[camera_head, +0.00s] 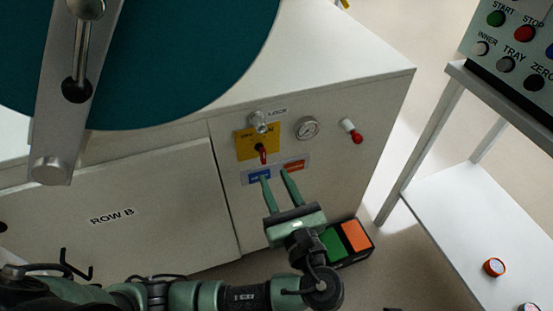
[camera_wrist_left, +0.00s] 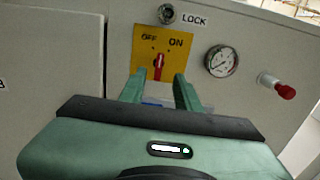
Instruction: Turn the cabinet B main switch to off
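The main switch is a red handle (camera_head: 263,153) on a yellow plate (camera_head: 246,143) on the front of the cabinet marked ROW B. In the left wrist view the yellow plate (camera_wrist_left: 147,42) reads OFF at left and ON at right, and the red handle (camera_wrist_left: 158,65) stands about upright, its pointing end unclear. My left gripper (camera_head: 274,177) is open, its two green fingers just below the switch; they also show in the left wrist view (camera_wrist_left: 160,86). Nothing is between them. Whether they touch the panel is unclear. My right gripper is not in view.
A lock knob (camera_head: 259,121) sits above the plate, a gauge (camera_head: 307,128) and red-tipped valve (camera_head: 352,131) to its right. A green and orange pedal box (camera_head: 355,236) is on the floor. A white side table (camera_head: 480,210) stands right.

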